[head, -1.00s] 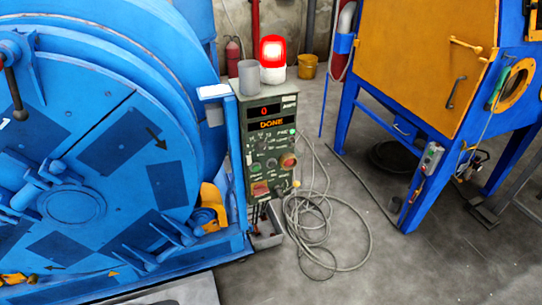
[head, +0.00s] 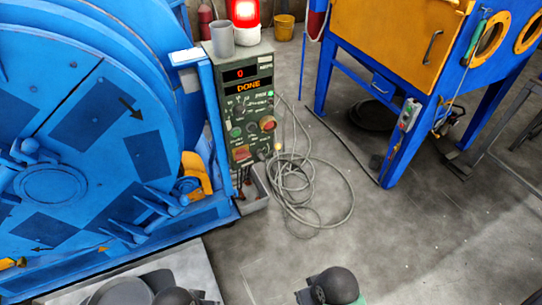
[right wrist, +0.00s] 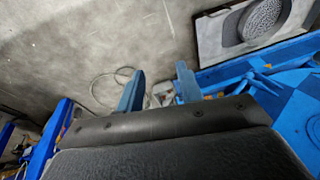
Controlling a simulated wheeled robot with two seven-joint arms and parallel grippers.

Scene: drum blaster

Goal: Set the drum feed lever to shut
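The blue drum machine (head: 60,120) fills the left of the head view, with its round door facing me. A green control cabinet (head: 243,105) stands beside it, its display reading 0 and DONE. No lever that I can surely call the drum feed lever shows now. My right gripper (right wrist: 160,90) shows in the right wrist view with its two blue fingers apart and nothing between them. It hangs over the floor, clear of the machine. My left gripper is not in view.
A loose grey cable (head: 318,205) lies on the floor. An orange and blue blast cabinet (head: 390,45) stands at the right.

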